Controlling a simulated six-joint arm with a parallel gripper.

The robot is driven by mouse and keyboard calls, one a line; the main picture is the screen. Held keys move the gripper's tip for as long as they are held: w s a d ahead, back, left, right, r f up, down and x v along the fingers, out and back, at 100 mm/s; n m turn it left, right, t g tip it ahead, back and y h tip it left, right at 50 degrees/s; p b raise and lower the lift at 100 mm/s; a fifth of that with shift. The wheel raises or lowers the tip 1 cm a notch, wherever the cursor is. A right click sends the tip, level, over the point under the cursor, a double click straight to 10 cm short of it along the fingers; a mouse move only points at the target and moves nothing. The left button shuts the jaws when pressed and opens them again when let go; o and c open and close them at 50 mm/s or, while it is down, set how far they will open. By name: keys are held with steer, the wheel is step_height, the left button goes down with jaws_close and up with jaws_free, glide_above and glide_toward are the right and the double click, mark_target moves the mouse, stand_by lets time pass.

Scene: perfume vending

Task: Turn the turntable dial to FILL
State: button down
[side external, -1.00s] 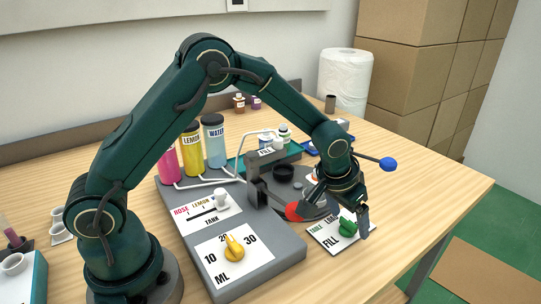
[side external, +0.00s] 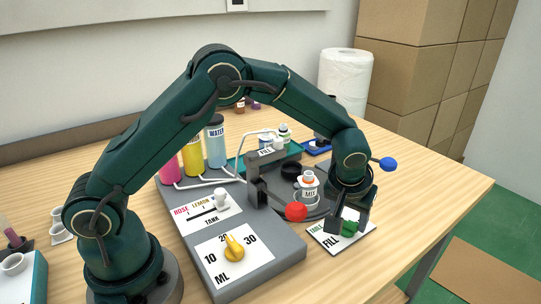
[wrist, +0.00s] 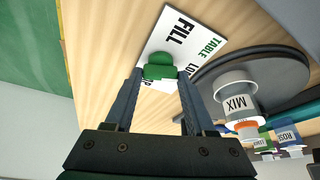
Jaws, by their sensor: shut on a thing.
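The green turntable dial (side external: 350,228) sits on a white label plate (side external: 328,238) at the table's front right. The plate reads FILL, TABLE and a partly covered word. My gripper (side external: 349,221) points down with its fingers on either side of the dial, shut on it. In the wrist view the green knob (wrist: 159,66) lies between the two fingertips (wrist: 158,78). Which word the knob points to I cannot tell. The grey turntable (wrist: 215,70) is beside the plate and carries a white bottle (side external: 309,190) marked MIX.
A red ball-ended lever (side external: 296,212) stands just left of the turntable. The grey dispenser base (side external: 275,262) with a yellow ML dial (side external: 234,247) and tank slider (side external: 221,198) lies left. The tabletop right of the plate is clear.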

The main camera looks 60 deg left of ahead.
steer(key=n, duration=0.3)
steer(key=n+g+y, duration=0.1)
steer(key=n, duration=0.1)
steer(key=shift+w+d+n+y, duration=0.2)
steer(key=shift+n+y, duration=0.1)
steer(key=shift+n, duration=0.1)
steer(key=n+g, duration=0.2)
steer(key=n, duration=0.2)
steer(key=shift+n+y, duration=0.3)
steer(key=shift+y, duration=0.1)
steer(key=shift+n, duration=0.3)
steer(key=shift+c, duration=1.2)
jaws_free()
